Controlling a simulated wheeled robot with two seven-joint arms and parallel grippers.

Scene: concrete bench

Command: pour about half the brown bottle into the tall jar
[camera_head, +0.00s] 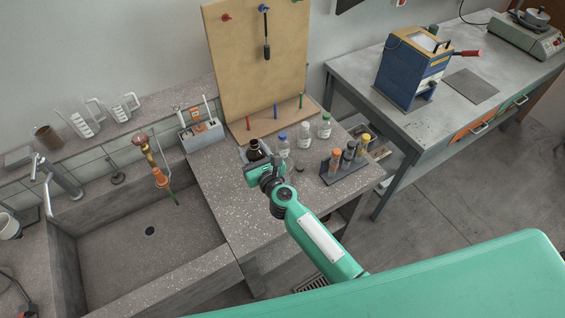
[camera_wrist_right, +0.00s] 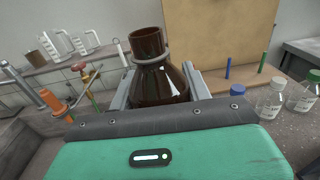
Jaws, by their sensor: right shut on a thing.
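The brown bottle (camera_head: 254,147) is dark glass with an open neck and no cap on it. It stands close to upright near the back left of the speckled bench, and fills the middle of the right wrist view (camera_wrist_right: 160,84). My right gripper (camera_head: 257,162) is shut on the bottle's body, with a grey finger on each side of it in the wrist view. I cannot tell whether the bottle touches the bench. A clear glass edge (camera_head: 243,154) shows just left of the bottle, mostly hidden; I cannot tell whether it is the tall jar. My left gripper is not in view.
Clear bottles with blue (camera_head: 283,145), white (camera_head: 303,136) and green (camera_head: 325,127) caps stand right of the brown bottle. A dark rack (camera_head: 345,172) of capped vials is further right. The sink (camera_head: 120,262) drops away at left; a pegboard (camera_head: 258,70) stands behind.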

